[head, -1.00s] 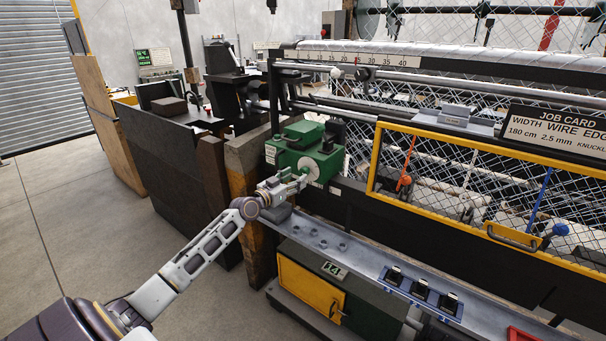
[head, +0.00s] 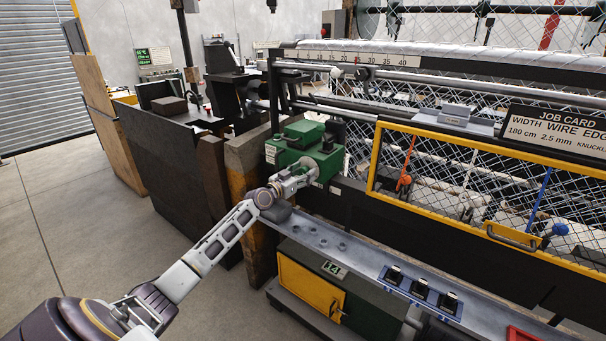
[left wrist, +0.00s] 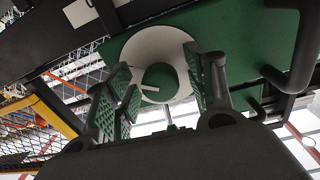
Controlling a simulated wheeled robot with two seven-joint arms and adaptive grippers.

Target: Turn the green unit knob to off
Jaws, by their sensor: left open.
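The green unit (head: 297,154) sits on the near left end of the machine. In the left wrist view its round green knob (left wrist: 160,82), with a white pointer line towards the left of the picture, sits on a white dial disc (left wrist: 160,44). My left gripper (head: 303,178) is at the unit's front face, covering the knob in the head view. In the left wrist view my left gripper (left wrist: 161,72) is open, one finger on each side of the knob. I cannot tell whether the fingers touch it. No dial markings are legible. My right gripper is in neither view.
A yellow-framed mesh guard (head: 376,158) stands right of the unit. A grey ledge (head: 325,238) with several small buttons lies below it. A wooden post (head: 243,178) stands close on the left. A dark handle (left wrist: 296,50) shows right of the knob in the wrist view.

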